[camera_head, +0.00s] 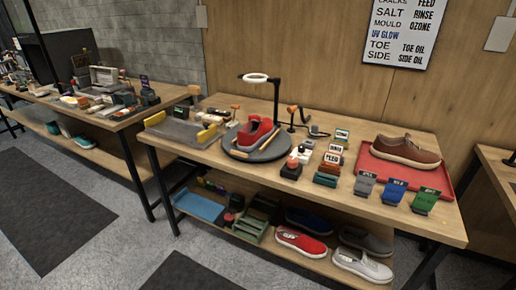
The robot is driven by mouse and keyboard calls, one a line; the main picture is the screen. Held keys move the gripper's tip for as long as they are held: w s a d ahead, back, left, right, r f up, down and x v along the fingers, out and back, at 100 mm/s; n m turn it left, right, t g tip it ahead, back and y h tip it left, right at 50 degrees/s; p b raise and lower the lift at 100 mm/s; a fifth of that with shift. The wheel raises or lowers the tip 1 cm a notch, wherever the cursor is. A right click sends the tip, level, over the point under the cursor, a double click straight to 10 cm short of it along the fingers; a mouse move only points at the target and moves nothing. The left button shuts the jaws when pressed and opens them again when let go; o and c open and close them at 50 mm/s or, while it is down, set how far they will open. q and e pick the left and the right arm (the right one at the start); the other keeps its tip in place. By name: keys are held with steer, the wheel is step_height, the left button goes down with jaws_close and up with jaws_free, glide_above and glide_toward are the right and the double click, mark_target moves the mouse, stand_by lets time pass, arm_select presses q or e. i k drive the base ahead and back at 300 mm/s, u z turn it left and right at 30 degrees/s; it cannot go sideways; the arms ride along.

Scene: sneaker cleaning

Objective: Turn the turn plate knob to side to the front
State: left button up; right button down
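The turn plate (236,149) is a dark round disc on the wooden workbench (205,151). A red sneaker (252,133) with a pale sole stands on it. A light stick-like piece lies along its front right part. A small orange-brown knob (235,107) shows just behind the plate's left side. A similar knob (291,109) on a dark stem stands behind its right side. I cannot tell which of them belongs to the plate. Neither of my grippers is in view.
A grey tray (180,131) with yellow pieces is at left. Small labelled blocks (331,158) and a red tray (432,176) with a brown shoe (405,150) are at right.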

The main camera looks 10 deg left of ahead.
mark_target(292, 162)
steer(key=z, duration=0.1)
steer(key=i, duration=0.9)
steer(key=z, duration=0.45)
